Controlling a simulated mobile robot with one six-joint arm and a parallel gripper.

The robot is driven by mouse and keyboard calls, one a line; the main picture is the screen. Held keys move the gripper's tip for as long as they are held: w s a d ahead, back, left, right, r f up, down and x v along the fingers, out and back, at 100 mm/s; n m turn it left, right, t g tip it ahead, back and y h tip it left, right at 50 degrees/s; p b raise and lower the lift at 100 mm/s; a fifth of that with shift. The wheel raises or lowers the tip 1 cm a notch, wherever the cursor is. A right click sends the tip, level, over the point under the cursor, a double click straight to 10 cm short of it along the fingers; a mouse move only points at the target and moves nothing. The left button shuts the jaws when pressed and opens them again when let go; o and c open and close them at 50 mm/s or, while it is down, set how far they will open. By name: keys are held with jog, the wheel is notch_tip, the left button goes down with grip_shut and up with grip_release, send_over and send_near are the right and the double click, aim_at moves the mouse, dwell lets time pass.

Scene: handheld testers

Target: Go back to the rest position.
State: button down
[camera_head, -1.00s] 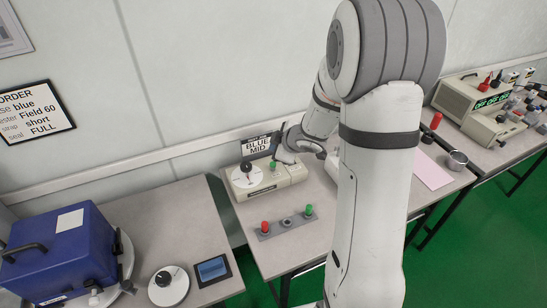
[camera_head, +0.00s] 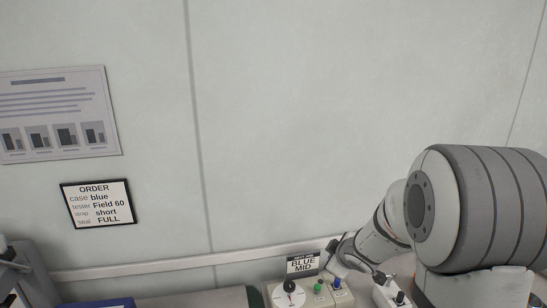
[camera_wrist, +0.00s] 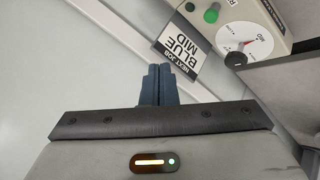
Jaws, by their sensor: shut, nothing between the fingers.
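My gripper (camera_wrist: 158,85) is shut and empty in the wrist view, its two dark blue fingers side by side. In the head view the sign (camera_head: 303,263) stands behind a tester with a dial (camera_head: 289,295). My wrist is just right of the sign there, with the fingertips hard to make out. The tester's dial (camera_wrist: 240,38) also shows in the wrist view, its needle near MID.
An order card (camera_head: 97,204) and a poster (camera_head: 58,115) hang on the wall. A rail (camera_head: 150,269) runs along the wall behind the benches. A blue case (camera_head: 105,303) shows at the lower edge. The wall above is bare.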

jog(key=s+d+r+m+h, duration=0.2)
jog(key=s+r+m, duration=0.1)
jog(key=s+r, duration=0.2)
jog(key=s+a+r+m+g, duration=0.1)
jog(key=s+m+g, duration=0.1)
jog(key=s, duration=0.5)
jog(key=s+a+r+m+g, duration=0.1)
jog(key=s+a+m+g, duration=0.1)
jog(key=s, duration=0.6)
jog(key=s+a+r+m+g+y, duration=0.1)
jog(key=s+a+m+g, duration=0.1)
jog(key=s+m, duration=0.2)
jog(key=s, duration=0.3)
jog(key=shift+s+r, duration=0.15)
jog(key=shift+r, duration=0.15)
